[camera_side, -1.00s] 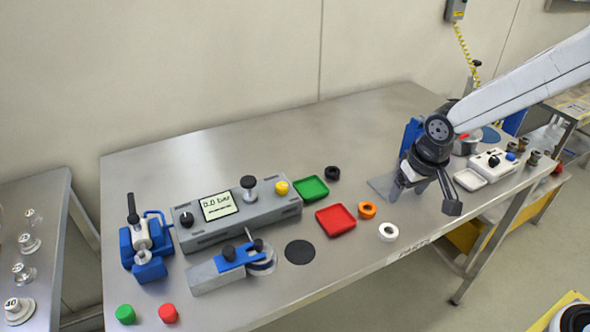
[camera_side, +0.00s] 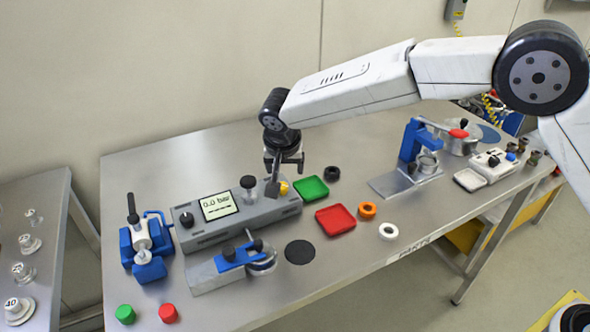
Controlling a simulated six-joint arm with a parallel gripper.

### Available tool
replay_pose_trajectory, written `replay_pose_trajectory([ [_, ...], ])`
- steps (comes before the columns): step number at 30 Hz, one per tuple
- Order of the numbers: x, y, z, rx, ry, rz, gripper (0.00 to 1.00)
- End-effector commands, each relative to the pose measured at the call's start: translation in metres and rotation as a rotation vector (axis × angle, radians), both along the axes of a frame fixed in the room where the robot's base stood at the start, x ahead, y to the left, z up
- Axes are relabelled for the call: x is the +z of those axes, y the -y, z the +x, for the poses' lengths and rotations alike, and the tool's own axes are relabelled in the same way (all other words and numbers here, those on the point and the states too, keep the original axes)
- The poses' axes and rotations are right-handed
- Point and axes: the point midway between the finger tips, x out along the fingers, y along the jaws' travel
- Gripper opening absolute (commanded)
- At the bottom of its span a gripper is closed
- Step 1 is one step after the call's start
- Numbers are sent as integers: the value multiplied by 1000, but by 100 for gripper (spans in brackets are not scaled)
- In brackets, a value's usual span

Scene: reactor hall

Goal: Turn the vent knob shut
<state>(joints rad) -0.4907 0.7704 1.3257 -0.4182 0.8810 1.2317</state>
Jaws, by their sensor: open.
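A long grey box (camera_side: 233,222) with a display reading 0.0 bar (camera_side: 219,205) lies on the bench at left. No label shows which is the vent knob. My gripper (camera_side: 276,188) is open and points down at the right end of the box.
A green tray (camera_side: 311,189) and a red tray (camera_side: 336,219) lie right of the box. A blue clamp fixture (camera_side: 231,259) stands in front, a blue-based device (camera_side: 146,240) at left. Black, orange and white rings lie near the trays. The bench behind the box is clear.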

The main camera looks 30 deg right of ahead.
Motion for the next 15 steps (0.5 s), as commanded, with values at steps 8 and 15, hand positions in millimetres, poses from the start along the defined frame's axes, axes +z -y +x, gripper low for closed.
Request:
replay_pose_trajectory([
  [8, 0, -11, 4, -24, 17, -1, 78],
  [15, -7, -9, 6, -25, 14, -1, 78],
])
